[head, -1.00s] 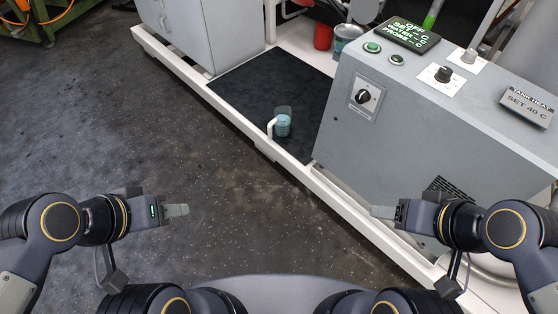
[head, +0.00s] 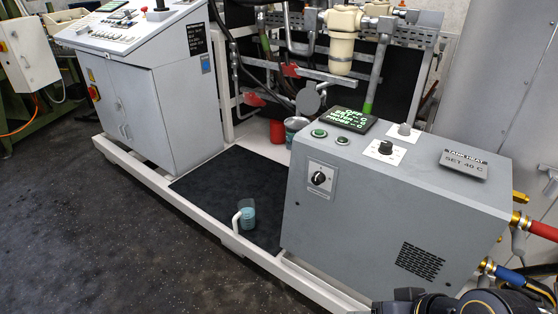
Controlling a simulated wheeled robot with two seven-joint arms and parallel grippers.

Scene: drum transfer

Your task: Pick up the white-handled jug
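The jug (head: 247,216) is a small see-through vessel with a blue-green lower part. It stands upright on the black mat (head: 215,190) of the low white-framed platform, near the platform's front rail. Its white handle (head: 236,222) points left, toward the rail. No gripper is near the jug. Part of my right arm shows dark at the bottom right edge, but its fingertips cannot be made out clearly. My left gripper is out of the picture.
A grey tank-heat cabinet (head: 390,215) stands right of the jug. A grey control console (head: 160,95) stands behind left. The white front rail (head: 190,217) edges the platform. A red container (head: 277,131) and a grey bucket (head: 294,130) stand behind. The dark floor (head: 90,240) in front is clear.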

